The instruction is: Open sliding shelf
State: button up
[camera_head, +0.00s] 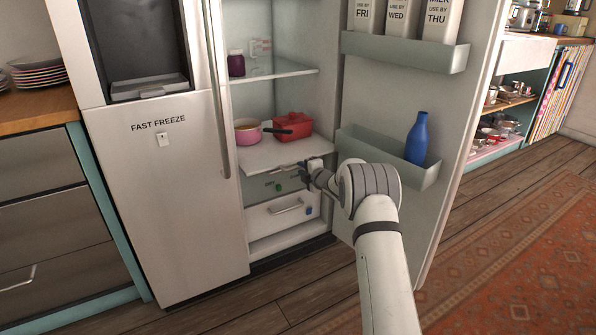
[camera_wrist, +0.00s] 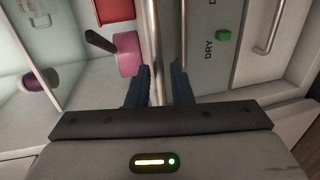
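The sliding shelf (camera_head: 262,162) is a pale shelf inside the open fridge, below a fixed upper shelf. A pink pan (camera_head: 247,134) and a red pot (camera_head: 293,127) stand on it. My gripper (camera_head: 312,174) is at the right part of the shelf's front edge. In the wrist view, turned sideways, the two dark fingers (camera_wrist: 160,84) are apart, with the shelf's metal front edge (camera_wrist: 154,42) running between them. I cannot see clear contact on both sides. The pink pan (camera_wrist: 128,54) and part of the red pot (camera_wrist: 113,10) also show there.
A white drawer (camera_head: 283,212) with a handle sits below the shelf. The open fridge door (camera_head: 450,110) stands right of my arm, holding cartons and a blue bottle (camera_head: 417,139). The closed freezer door (camera_head: 165,200) is on the left. A purple jar (camera_head: 236,64) stands on the upper shelf.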

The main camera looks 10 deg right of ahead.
jog(key=shift+s+a, duration=0.1)
jog(key=shift+a, duration=0.2)
jog(key=p+v, duration=0.2)
jog(key=v, duration=0.5)
jog(key=shift+s+d, duration=0.2)
jog(key=shift+s, duration=0.1)
jog(key=s+d+r+m+g+h+p, duration=0.15)
jog(key=s+r+m+p, duration=0.35)
jog(key=r, duration=0.5)
jog(key=s+d+r+m+g+h+p, duration=0.1)
jog(key=s+r+m+h+p, duration=0.2)
jog(key=s+r+p, duration=0.55)
jog(key=s+d+r+m+g+h+p, duration=0.15)
jog(key=s+r+m+p, duration=0.25)
jog(key=r, duration=0.7)
jog(key=s+a+r+m+g+p, duration=0.1)
jog(key=s+r+m+g+p, duration=0.1)
jog(key=s, duration=1)
jog(key=s+a+r+m+g+p, duration=0.2)
jog(key=s+r+m+p, duration=0.3)
jog(key=s, duration=0.7)
jog(key=s+a+r+m+g+p, duration=0.2)
jog(key=s+r+p, duration=0.4)
jog(key=s, duration=0.6)
jog(key=shift+r+m+g+p, duration=0.35)
jog(key=shift+m+g+p, duration=0.35)
jog(key=shift+g+p, duration=0.25)
